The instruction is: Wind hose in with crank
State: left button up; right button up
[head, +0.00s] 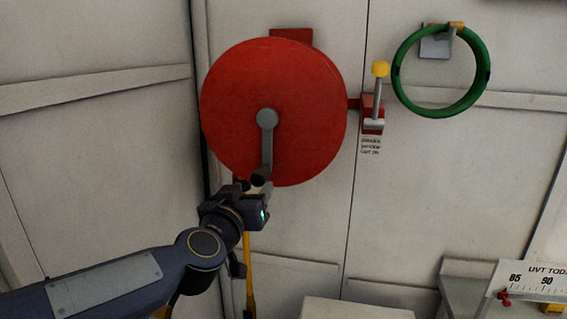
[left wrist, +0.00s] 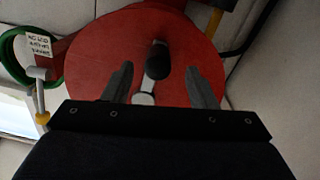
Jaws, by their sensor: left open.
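A large red hose reel (head: 225,95) is mounted on the wall in the head view. Its grey crank arm (head: 267,145) runs from the hub down to a black handle (head: 259,178) near the reel's lower edge. A yellow hose (head: 250,270) hangs below the reel. My left gripper (head: 250,192) is just below the crank handle. In the left wrist view, my left gripper (left wrist: 160,82) is open, with the black handle (left wrist: 157,60) ahead of and between its fingers, apparently not gripped. The red reel (left wrist: 100,50) fills the background there. My right gripper is not in view.
Right of the reel is a red bracket with a yellow-knobbed lever (head: 379,85). A green ring (head: 401,95) hangs on a wall hook farther right. A white gauge scale (head: 530,280) stands at lower right. A pale box top (head: 355,311) shows at the bottom.

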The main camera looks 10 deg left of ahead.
aim_at(263, 173)
pick_arm(q)
jog(key=shift+w+d+r, duration=0.15)
jog(key=shift+w+r, duration=0.1)
jog(key=shift+w, duration=0.1)
jog(key=shift+w+y, duration=0.25)
jog(key=shift+y, duration=0.05)
jog(key=w, duration=0.7)
jog(key=shift+w+d, duration=0.15)
jog(key=shift+w, duration=0.05)
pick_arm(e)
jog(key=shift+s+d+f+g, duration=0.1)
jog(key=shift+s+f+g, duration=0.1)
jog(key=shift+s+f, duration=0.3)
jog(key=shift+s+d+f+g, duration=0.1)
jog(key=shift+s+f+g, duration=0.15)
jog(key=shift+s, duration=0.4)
pick_arm(q)
grip_shut()
